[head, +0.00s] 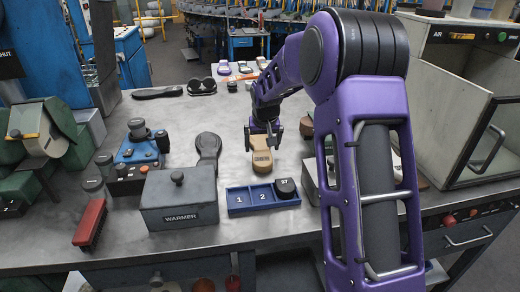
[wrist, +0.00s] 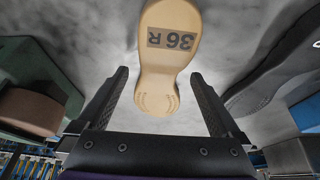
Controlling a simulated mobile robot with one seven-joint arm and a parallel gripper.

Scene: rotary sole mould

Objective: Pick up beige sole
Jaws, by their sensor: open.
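The beige sole (head: 262,156) lies on the grey table below my gripper in the head view. In the wrist view the beige sole (wrist: 168,60) shows a dark label reading "36 R", and its narrower end points down toward the jaws. My gripper (head: 263,136) is above the sole. In the wrist view my gripper (wrist: 160,88) is open, with one finger on each side of the sole's near end and a gap on both sides. I see no contact with the sole. The sole's far end is cut off by the wrist view's top edge.
A dark sole (head: 208,150) lies left of the beige one. A blue tray (head: 238,212) marked 1 and 2 and a grey warmer box (head: 180,200) stand nearer the front. A red brush (head: 90,222) lies at left. A cabinet (head: 450,110) stands at right.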

